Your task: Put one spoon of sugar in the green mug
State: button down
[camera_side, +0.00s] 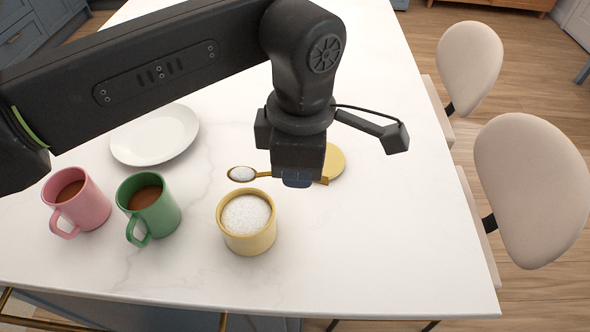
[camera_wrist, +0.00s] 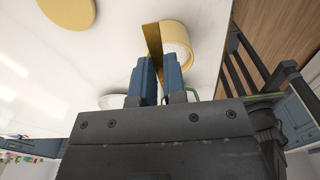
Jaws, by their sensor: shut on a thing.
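My gripper (camera_side: 298,180) is shut on the handle of a gold spoon (camera_side: 264,174). In the wrist view the handle (camera_wrist: 153,42) stands between the blue fingers (camera_wrist: 158,72). The spoon's bowl points left in the side view and carries white sugar (camera_side: 242,174). It is held up beyond the yellow sugar pot (camera_side: 247,240), which is open and full of sugar (camera_side: 246,214). The pot also shows in the wrist view (camera_wrist: 178,34). The green mug (camera_side: 160,217) stands upright left of the pot, with brown drink inside and its handle toward the front.
A pink mug (camera_side: 88,212) with brown drink stands left of the green mug. A white plate (camera_side: 155,135) lies behind them. A round yellow lid (camera_side: 335,162) lies partly behind my gripper. The white counter (camera_side: 400,230) is clear at right; two chairs stand beyond its edge.

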jog(key=shift+r, duration=0.1)
dwell(0.3)
jog(key=w+a+r+n, duration=0.1)
jog(key=w+a+n, duration=0.1)
jog(key=a, duration=0.7)
jog(key=w+a+r+n, duration=0.1)
jog(key=a+n, duration=0.3)
jog(key=a, duration=0.5)
jog(key=shift+w+a+r, duration=0.35)
jog(key=shift+w+a, duration=0.05)
jog(key=shift+w, duration=0.5)
